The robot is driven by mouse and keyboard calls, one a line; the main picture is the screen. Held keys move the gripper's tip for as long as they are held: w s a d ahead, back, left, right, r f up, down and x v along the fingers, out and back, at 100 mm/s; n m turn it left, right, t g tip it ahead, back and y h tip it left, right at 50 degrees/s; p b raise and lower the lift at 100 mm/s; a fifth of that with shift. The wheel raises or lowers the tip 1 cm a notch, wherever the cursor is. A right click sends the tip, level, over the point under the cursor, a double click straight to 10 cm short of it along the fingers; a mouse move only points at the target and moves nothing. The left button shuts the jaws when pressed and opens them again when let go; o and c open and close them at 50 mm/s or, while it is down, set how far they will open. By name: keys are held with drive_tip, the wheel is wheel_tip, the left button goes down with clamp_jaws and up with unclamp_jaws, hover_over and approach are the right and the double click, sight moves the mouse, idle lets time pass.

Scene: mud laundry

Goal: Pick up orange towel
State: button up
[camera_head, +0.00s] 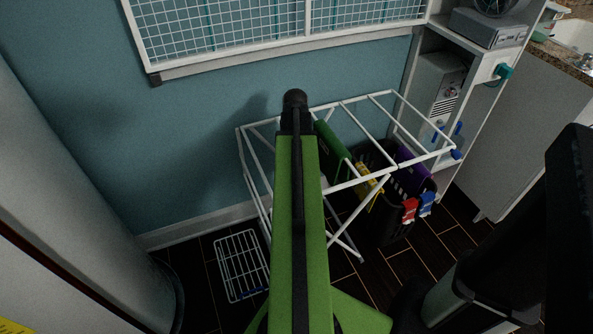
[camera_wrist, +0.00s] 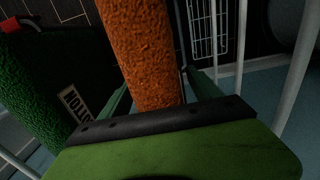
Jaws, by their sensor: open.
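The orange towel (camera_wrist: 143,50) fills the middle of the wrist view, hanging as a rough, upright strip. My gripper (camera_wrist: 162,92) is open, with a dark green finger on each side of the towel, and the towel's lower part in the picture reaches the black edge of the palm. I cannot tell whether the fingers touch it. In the head view my green arm covers the place over the drying rack, and the orange towel is hidden there.
A white drying rack (camera_head: 365,103) stands by the blue wall. A green towel (camera_wrist: 35,85) hangs just left of the orange one in the wrist view. A dark basket (camera_head: 377,222), with red and blue clips by it, stands below.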

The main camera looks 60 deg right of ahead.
drive_tip(key=shift+f, duration=0.65)
clamp_jaws()
drive_tip(key=shift+r, duration=0.1)
wheel_tip(320, 180, up, 28)
drive_tip(key=p, duration=2.8)
drive_tip(key=shift+s, duration=0.15)
